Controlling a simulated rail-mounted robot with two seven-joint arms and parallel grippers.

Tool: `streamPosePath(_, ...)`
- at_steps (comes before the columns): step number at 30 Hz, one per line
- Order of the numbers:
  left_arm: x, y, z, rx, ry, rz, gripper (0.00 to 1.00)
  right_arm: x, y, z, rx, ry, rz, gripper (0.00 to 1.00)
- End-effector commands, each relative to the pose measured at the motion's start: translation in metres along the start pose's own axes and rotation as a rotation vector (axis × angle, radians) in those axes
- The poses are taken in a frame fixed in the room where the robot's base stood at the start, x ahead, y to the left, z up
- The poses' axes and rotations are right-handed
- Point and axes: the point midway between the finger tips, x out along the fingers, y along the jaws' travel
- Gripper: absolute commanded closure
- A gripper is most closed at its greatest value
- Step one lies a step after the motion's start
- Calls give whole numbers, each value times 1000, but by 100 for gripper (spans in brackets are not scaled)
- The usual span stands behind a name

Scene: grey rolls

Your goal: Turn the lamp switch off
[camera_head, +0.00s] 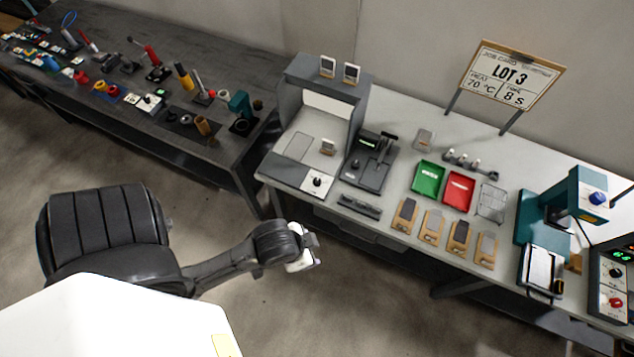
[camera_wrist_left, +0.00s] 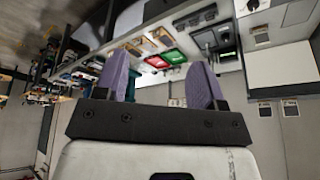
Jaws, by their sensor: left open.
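A grey booth (camera_head: 290,115) with a pale back panel stands at the left end of the light bench. A dark round knob (camera_head: 317,182) on a white plate sits on its front base; it looks like the lamp switch, but its marking is too small to read. My left gripper (camera_head: 302,256) hangs in front of the bench's edge, below and apart from the knob. In the left wrist view its two purple fingers (camera_wrist_left: 163,82) are spread with nothing between them. The knob also shows there at the top right (camera_wrist_left: 253,5). My right gripper is not in view.
Right of the booth are a dark device with a lever (camera_head: 370,160), a green tray (camera_head: 428,178), a red tray (camera_head: 458,190), several wooden-backed blocks (camera_head: 432,226) and a teal press (camera_head: 560,205). A dark bench (camera_head: 190,65) with many tools stands left. Floor before the bench is clear.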

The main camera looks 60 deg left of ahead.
Motion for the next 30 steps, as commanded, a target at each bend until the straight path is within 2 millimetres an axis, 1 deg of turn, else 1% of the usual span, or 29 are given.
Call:
streamPosePath(1,24,-7,-10,14,47,-20,37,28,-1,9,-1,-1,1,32)
streamPosePath(3,40,-20,-30,43,111,-57,37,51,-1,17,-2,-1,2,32)
streamPosePath(5,52,-32,-48,77,170,-96,37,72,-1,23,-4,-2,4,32)
streamPosePath(6,59,-40,-61,102,209,-123,37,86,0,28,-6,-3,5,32)
streamPosePath(8,66,-50,-79,143,264,-164,37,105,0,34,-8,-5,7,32)
streamPosePath(9,72,-58,-90,171,297,-194,37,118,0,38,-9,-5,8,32)
streamPosePath(11,80,-69,-105,213,338,-242,37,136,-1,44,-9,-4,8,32)
streamPosePath(12,86,-78,-115,240,361,-276,37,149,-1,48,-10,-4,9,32)
streamPosePath(17,112,-113,-149,347,412,-411,37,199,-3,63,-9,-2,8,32)
streamPosePath(18,119,-123,-156,372,414,-441,37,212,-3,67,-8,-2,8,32)
streamPosePath(20,129,-139,-165,407,408,-483,37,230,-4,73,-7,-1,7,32)
streamPosePath(21,137,-151,-170,427,397,-507,37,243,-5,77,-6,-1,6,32)
streamPosePath(23,148,-171,-177,453,369,-540,37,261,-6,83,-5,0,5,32)
streamPosePath(25,161,-197,-180,474,320,-571,37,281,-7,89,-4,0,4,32)
streamPosePath(26,166,-209,-181,481,294,-581,37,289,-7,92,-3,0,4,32)
streamPosePath(27,173,-226,-180,491,254,-591,37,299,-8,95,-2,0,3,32)
streamPosePath(29,183,-253,-176,502,179,-598,37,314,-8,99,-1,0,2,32)
streamPosePath(30,189,-273,-170,509,118,-594,37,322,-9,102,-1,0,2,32)
